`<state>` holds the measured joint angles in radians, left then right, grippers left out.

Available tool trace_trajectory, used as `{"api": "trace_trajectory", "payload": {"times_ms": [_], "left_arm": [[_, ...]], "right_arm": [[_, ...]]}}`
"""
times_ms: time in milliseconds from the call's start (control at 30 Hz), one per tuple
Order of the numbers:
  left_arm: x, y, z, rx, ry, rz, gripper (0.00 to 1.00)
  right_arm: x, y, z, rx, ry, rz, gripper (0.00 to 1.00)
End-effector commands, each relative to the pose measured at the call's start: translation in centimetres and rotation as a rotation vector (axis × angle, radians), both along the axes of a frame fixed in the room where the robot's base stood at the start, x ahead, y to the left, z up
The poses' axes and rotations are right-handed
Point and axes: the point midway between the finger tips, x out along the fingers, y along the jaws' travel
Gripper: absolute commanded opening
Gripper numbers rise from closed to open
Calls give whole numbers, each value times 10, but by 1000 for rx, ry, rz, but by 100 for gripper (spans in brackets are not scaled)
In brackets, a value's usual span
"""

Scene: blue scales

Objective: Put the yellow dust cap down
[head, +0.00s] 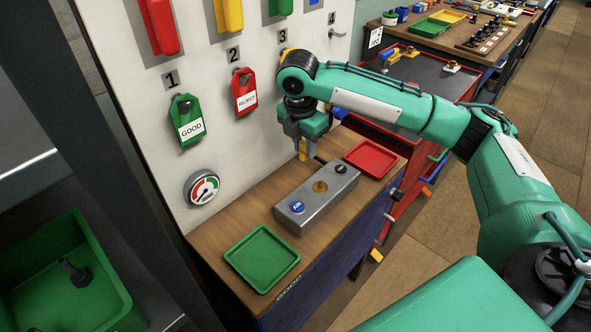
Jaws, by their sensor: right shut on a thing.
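My right gripper (303,141) is close to the white panel, above the back of the wooden bench (215,233). It is shut on a small yellow piece, which I take for the yellow dust cap (302,152). The cap hangs below the fingers, and its upper part is hidden by them. I cannot tell whether its lower end touches anything. My left gripper is not in view.
A grey block (318,202) with a blue AIR label stands mid-bench. A green tray (262,258) and a red tray (371,158) lie on either side, both empty. Green GOOD (188,122) and red REJECT (244,93) tags hang on the panel, above a gauge (203,188).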

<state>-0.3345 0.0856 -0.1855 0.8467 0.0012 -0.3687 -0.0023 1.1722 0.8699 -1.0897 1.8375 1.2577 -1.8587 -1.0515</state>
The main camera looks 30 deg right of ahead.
Motion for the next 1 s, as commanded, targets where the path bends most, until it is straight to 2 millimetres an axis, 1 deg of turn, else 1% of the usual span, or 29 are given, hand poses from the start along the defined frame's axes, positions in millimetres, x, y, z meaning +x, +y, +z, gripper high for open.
{"api": "trace_trajectory", "payload": {"times_ms": [33,100,200,300,567,667,767,800,833,900,1000], "left_arm": [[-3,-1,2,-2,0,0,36],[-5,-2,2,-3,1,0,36],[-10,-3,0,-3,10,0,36],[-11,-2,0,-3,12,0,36],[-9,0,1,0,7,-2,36],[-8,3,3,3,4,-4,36],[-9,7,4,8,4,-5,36],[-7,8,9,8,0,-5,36],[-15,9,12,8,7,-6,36],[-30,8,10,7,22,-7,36],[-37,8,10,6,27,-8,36]], "right_arm": [[11,5,2,1,0,-1,2],[23,9,2,2,0,0,2],[20,7,-24,0,4,0,2],[19,7,-41,0,3,0,2],[19,7,-63,0,3,0,2],[19,6,-82,0,4,-1,2],[19,7,-106,1,4,0,2],[20,7,-108,0,2,-1,2],[22,8,-103,1,0,-1,2],[24,8,-105,1,1,-1,2],[26,9,-109,1,1,-1,2]]}}
